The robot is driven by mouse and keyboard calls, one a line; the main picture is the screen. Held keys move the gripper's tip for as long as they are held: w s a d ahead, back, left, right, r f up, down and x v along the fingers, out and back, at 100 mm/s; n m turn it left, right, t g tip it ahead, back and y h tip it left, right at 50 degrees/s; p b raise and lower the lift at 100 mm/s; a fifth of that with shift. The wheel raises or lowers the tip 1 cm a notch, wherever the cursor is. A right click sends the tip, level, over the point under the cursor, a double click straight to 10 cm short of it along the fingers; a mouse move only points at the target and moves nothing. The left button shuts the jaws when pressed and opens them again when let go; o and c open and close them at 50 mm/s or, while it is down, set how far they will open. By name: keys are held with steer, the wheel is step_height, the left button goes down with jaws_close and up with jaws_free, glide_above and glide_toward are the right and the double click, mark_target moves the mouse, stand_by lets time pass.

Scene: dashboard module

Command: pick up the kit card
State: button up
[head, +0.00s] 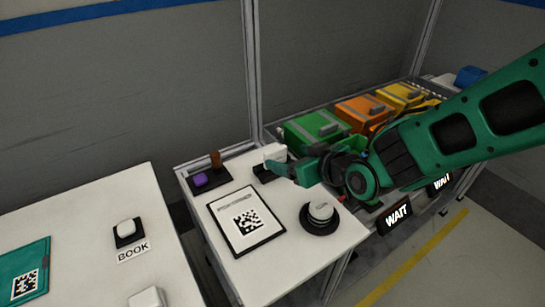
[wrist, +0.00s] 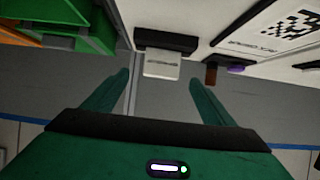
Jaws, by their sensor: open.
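A small white card (head: 274,152), which looks like the kit card, stands in a black holder (head: 264,174) at the back of the white table. In the wrist view the white card (wrist: 160,65) shows upside down with small dark lettering, below its black holder (wrist: 166,41). My gripper (head: 285,168) is open at the card's right side in the head view and partly covers the holder. In the wrist view my gripper (wrist: 160,77) has its two green fingers spread, with the card between their tips in the picture. I cannot tell whether they touch it.
A clipboard with a square code (head: 246,222), a round white knob (head: 320,212) and a purple block (head: 200,180) beside a brown peg (head: 215,160) are on the same table. Green (head: 317,128), orange (head: 364,110) and yellow (head: 402,95) boxes stand behind my arm. A metal post rises close behind the card.

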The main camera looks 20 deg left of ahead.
mark_target(278, 152)
steer(key=shift+r+x, duration=0.15)
steer(key=shift+x, duration=1.35)
steer(key=shift+r+x, duration=0.15)
steer(key=shift+x, duration=1.35)
steer(key=shift+a, duration=0.1)
steer(key=shift+c, duration=0.7)
steer(key=c, duration=1)
